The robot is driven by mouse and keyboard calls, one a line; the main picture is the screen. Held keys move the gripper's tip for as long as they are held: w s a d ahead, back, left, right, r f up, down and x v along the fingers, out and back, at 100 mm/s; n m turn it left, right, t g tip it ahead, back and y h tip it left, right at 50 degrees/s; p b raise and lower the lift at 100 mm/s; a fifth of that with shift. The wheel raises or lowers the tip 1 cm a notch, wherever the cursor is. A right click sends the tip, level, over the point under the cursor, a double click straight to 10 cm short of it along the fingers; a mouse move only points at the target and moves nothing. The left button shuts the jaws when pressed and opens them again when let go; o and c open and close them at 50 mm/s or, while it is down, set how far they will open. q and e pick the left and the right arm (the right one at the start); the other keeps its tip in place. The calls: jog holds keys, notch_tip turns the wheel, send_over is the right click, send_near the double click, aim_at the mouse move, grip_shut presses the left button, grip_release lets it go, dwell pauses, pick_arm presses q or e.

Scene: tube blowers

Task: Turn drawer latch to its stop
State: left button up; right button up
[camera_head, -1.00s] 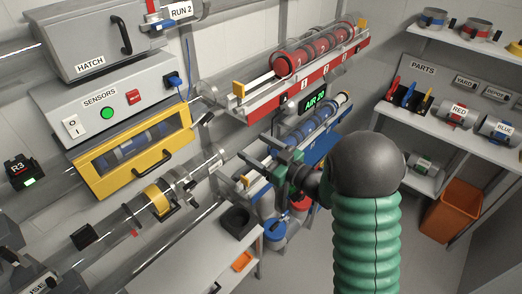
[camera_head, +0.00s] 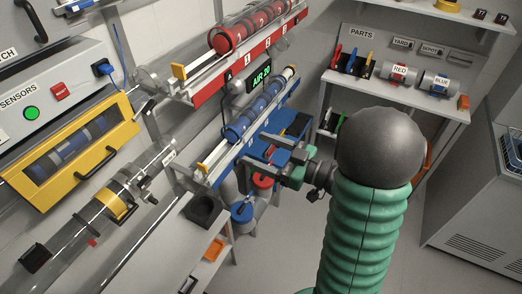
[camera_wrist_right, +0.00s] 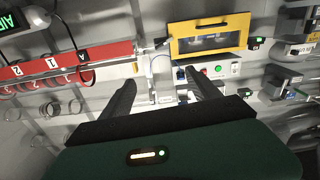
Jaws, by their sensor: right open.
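The yellow-framed drawer (camera_head: 22,182) with a clear window and a dark handle (camera_head: 97,163) is at the left of the head view. Blue parts show inside it. A small dark piece (camera_head: 145,108) sits at its right end; I cannot tell whether it is the latch. The drawer also shows at the top of the right wrist view (camera_wrist_right: 240,22). My right gripper (camera_head: 255,150) is open and empty, well to the right of the drawer, in front of the blue rack. Its two fingers also show in the wrist view (camera_wrist_right: 160,78), apart from the drawer. My left gripper is out of view.
A red rack (camera_head: 210,92) and a blue rack (camera_head: 215,172) stand between the drawer and my right arm. Clear tubing with a yellow collar (camera_head: 117,205) runs below the drawer. A parts shelf (camera_head: 440,102) is at the back right. Floor at the lower middle is free.

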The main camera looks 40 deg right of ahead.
jog(key=shift+c, duration=0.4)
jog(key=c, duration=0.5)
jog(key=w+a+m+p, duration=0.1)
jog(key=w+m+p, duration=0.1)
jog(key=w+p, duration=0.1)
jog(key=w+a+f+m+p, duration=0.1)
jog(key=w+m+p, duration=0.2)
jog(key=w, duration=0.1)
jog(key=w+a+m+g+p, duration=0.1)
jog(key=w+m+p, duration=0.1)
jog(key=w+p, duration=0.1)
jog(key=shift+w+f, duration=0.15)
jog(key=shift+w, duration=0.2)
jog(key=shift+c, duration=1.2)
jog(key=m+t+p, duration=0.1)
jog(key=m+p, duration=0.4)
jog(key=m, duration=0.3)
send_near(152, 109)
jog(key=p+x, duration=0.3)
jog(key=x, duration=0.6)
jog(key=shift+w+d+p, duration=0.15)
jog(key=shift+w+p, duration=0.05)
jog(key=shift+p, duration=0.15)
jog(key=shift+w, duration=0.1)
grip_shut()
